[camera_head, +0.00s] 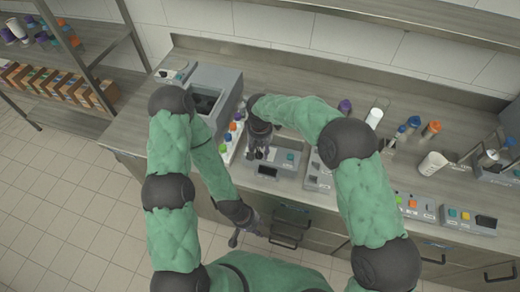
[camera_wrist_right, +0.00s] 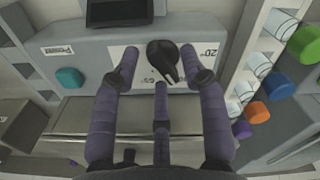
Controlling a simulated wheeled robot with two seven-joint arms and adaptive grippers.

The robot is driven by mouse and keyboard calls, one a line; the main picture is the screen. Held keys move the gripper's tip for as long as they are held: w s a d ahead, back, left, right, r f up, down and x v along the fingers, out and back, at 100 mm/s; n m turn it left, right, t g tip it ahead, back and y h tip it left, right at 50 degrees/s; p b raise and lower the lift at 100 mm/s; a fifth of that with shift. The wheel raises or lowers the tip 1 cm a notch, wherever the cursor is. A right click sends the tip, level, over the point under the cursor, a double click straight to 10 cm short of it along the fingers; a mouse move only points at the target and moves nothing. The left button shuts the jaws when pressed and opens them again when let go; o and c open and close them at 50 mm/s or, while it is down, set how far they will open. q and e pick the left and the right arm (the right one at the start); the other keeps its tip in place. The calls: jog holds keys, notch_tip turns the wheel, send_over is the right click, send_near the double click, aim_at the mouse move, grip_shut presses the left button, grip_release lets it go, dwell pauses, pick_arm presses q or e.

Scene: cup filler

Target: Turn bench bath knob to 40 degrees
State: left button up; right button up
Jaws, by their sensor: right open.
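The bench bath's black knob (camera_wrist_right: 164,58) sits on a grey panel (camera_wrist_right: 100,45) in the right wrist view. Its narrow part points down and slightly right. A "20°" label is to its right; another label below left is partly covered. My right gripper (camera_wrist_right: 160,58) is open, with one finger on each side of the knob and a third below it; contact cannot be told. In the head view, my right gripper (camera_head: 258,150) is over the panel (camera_head: 287,169), hiding the knob. My left gripper (camera_head: 247,228) hangs low before the drawers; its jaw state is unclear.
A teal button (camera_wrist_right: 70,78) and dark display (camera_wrist_right: 118,11) are on the same panel. Capped tubes (camera_wrist_right: 257,112) stand close beside it. A grey box (camera_head: 222,82) with a dark well is behind, left. Cups and bottles (camera_head: 374,117) stand right. Floor at left is clear.

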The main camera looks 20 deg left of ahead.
notch_tip(320, 180, up, 12)
dwell(0.5)
dwell(0.5)
